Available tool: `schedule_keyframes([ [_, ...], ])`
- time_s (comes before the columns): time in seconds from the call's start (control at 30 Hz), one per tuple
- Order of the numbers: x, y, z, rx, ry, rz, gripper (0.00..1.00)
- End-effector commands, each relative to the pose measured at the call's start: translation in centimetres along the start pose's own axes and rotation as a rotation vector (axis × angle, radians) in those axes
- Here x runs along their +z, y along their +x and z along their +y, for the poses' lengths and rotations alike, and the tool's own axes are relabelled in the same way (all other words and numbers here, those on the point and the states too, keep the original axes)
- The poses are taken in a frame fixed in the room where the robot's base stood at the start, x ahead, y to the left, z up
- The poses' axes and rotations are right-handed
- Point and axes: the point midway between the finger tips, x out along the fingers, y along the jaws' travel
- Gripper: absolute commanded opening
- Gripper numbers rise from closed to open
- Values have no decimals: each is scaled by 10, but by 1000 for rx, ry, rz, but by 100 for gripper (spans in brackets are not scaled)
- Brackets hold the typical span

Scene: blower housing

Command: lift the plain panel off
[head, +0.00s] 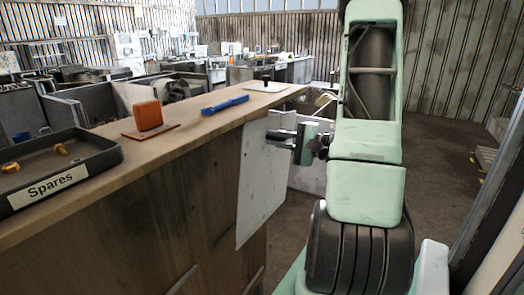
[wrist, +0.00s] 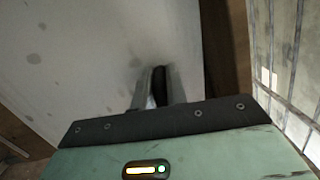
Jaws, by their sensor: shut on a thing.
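The plain panel (head: 262,180) is a pale, lightly spotted sheet. In the head view it stands nearly upright and slightly tilted at the right end of the wooden bench. My gripper (head: 278,138) reaches it from the right, near its upper right part. In the wrist view the panel (wrist: 90,60) fills much of the picture, and my gripper (wrist: 158,82) is shut on a small dark piece at its face, seemingly its handle. The fingers hide most of that piece. I cannot tell whether the panel touches the bench.
The bench top (head: 185,135) holds a Spares tray (head: 95,158) with brass fittings, an orange block (head: 148,115), a blue tool (head: 225,104) and a white plate with a black knob (head: 262,87). Open floor (head: 435,160) lies to the right.

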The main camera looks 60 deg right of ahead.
Motion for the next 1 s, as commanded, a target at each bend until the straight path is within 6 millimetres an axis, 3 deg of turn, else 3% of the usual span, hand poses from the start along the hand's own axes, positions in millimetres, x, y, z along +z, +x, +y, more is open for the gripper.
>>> schedule_keyframes([
  [1.0, 10, -79, -6, -2, -3, -1, 0],
])
